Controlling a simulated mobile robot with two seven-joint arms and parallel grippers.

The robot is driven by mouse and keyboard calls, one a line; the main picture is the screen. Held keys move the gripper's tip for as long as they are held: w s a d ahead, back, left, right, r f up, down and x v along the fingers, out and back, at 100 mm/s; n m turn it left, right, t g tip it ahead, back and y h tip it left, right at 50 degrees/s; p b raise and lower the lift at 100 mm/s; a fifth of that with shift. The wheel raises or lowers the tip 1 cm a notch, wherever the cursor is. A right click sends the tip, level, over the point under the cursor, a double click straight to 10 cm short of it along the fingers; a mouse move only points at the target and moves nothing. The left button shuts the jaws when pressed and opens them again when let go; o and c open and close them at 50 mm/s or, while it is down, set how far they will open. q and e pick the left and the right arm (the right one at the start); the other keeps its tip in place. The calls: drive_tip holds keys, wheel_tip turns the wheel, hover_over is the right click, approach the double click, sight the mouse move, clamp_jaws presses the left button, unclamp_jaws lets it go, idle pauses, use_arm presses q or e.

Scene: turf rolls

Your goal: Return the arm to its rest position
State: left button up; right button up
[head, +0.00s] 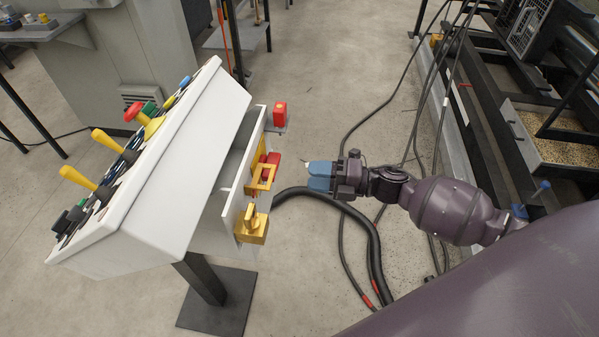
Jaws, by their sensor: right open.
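My right gripper (320,176) has blue fingertips and points left, with nothing visible between its fingers. It hangs in the air to the right of a white control console (165,150), clear of it. The right arm reaches in from the lower right. On the console's side facing the gripper are a yellow hasp (262,178), a brass padlock (251,223) and a red part (271,165) behind the hasp. The left gripper does not show.
The console stands on a dark post with a square base (217,305). A red block (280,114) sticks out from its side. Black cables (375,255) lie on the concrete floor (330,60) below the arm. A dark machine frame (480,130) with a grain-filled tray stands at the right.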

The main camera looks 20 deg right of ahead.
drive_tip(key=shift+s+d, duration=0.3)
drive_tip(key=shift+d, duration=0.15)
idle(0.3)
drive_tip(key=w+d+r+m+t+h, duration=0.1)
drive_tip(key=w+d+m+t+h, duration=0.1)
drive_tip(key=w+m+t+h, duration=0.45)
drive_tip(key=s+f+m+g+h, duration=0.2)
drive_tip(key=s+f+m+h, duration=0.2)
drive_tip(key=s+m, duration=0.7)
drive_tip(key=s+f+m+g+h+p, duration=0.1)
drive_tip(key=s+f+m+g+h, duration=0.2)
drive_tip(key=s+f+m, duration=0.4)
drive_tip(key=s+m+h, duration=0.1)
drive_tip(key=s+m, duration=0.2)
drive_tip(key=s, duration=0.5)
drive_tip(key=shift+s+f+m+p, duration=0.25)
drive_tip(key=shift+f+m+p, duration=0.05)
drive_tip(key=shift+m, duration=0.05)
